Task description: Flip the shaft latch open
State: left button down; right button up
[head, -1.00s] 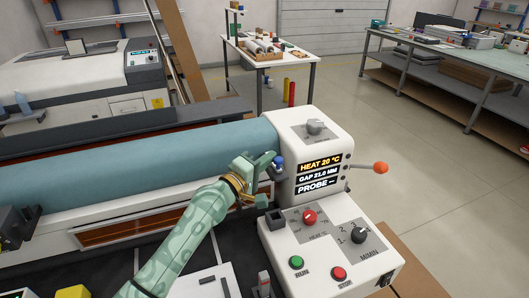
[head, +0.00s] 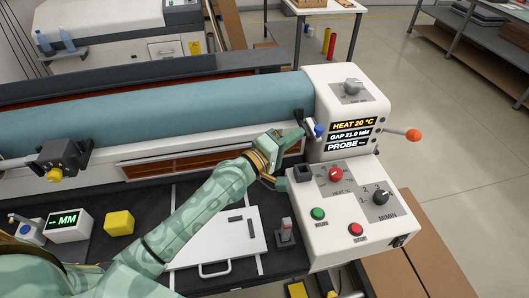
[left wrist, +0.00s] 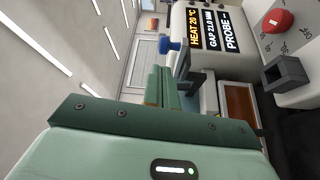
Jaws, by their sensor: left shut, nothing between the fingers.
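The shaft latch (head: 319,130) is a small lever with a blue knob. It sits at the right end of the teal roller, beside a dark bracket, against the white control housing. In the left wrist view the blue knob (left wrist: 169,45) shows just beyond the fingertips. My left gripper (head: 294,136) is just left of the knob and slightly below it in the head view. Its fingers (left wrist: 161,75) are together and empty. I cannot tell whether they touch the lever. My right gripper is not in view.
The control housing (head: 338,82) stands right of the latch, with an orange-tipped lever (head: 413,135) at its side. The knob panel (head: 330,230) lies in front. The teal roller (head: 180,112) runs left. A yellow block (head: 119,222) and a white tray (head: 225,245) lie on the dark bed.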

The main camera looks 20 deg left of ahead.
pick_arm(q)
jog(key=v, duration=1.1)
jog(key=shift+s+a+b, duration=0.15)
jog(key=shift+a+b, duration=0.05)
jog(key=shift+b, duration=0.1)
